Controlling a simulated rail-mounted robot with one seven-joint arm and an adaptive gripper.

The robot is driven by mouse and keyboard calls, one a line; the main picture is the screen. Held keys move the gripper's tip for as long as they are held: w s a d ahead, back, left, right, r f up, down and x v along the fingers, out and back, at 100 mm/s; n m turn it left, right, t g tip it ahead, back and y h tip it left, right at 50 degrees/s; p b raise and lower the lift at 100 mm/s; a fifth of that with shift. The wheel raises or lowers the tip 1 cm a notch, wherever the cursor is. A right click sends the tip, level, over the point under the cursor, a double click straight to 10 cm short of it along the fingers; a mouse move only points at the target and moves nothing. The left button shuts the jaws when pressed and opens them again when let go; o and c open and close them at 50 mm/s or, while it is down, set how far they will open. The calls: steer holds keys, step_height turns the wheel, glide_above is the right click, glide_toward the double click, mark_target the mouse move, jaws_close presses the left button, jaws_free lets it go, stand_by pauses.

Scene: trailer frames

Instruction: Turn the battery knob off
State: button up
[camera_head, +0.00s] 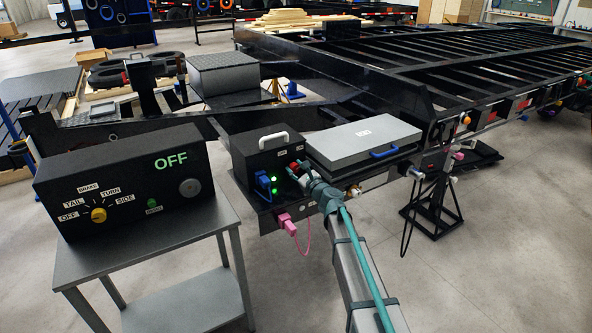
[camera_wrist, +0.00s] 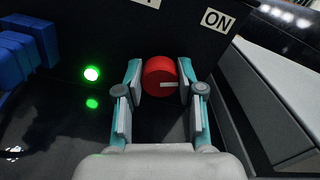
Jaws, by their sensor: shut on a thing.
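The battery knob (camera_wrist: 157,72) is round and red with a white mark on its face, which lies to the right and roughly level in the wrist view. It sits on the front of a black battery box (camera_head: 262,158). My gripper (camera_wrist: 159,80) has its two teal-and-grey fingers closed on the knob from left and right. In the head view my gripper (camera_head: 301,168) is at the box front and hides most of the knob. An ON label (camera_wrist: 216,19) is above and right of the knob. Another label is cut off at the top edge.
A lit green light (camera_wrist: 91,73) and a blue plug (camera_head: 264,186) are left of the knob. A grey-lidded box (camera_head: 363,135) stands close on the right. A pink plug (camera_head: 286,220) hangs below. A control panel reading OFF (camera_head: 130,180) stands on a table at left.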

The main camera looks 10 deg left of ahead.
steer(key=shift+f+n+b, duration=0.1)
steer(key=shift+n+b, duration=0.2)
steer(key=shift+b, duration=0.2)
steer(key=n+b, duration=0.1)
steer(key=b, duration=0.1)
steer(key=n+b, duration=0.1)
steer(key=b, duration=0.1)
steer(key=shift+f, duration=0.25)
steer(key=n+b, duration=0.3)
steer(key=b, duration=0.2)
steer(key=shift+n, duration=0.4)
steer(key=n+b, duration=0.4)
steer(key=b, duration=0.2)
steer(key=shift+a+n, duration=0.1)
steer(key=shift+n, duration=0.2)
steer(key=n+b, duration=0.3)
steer(key=shift+r+b, duration=0.15)
steer(key=shift+b, duration=0.25)
steer(key=o, duration=1.1)
steer(key=shift+o, duration=0.2)
steer(key=shift+s, duration=0.15)
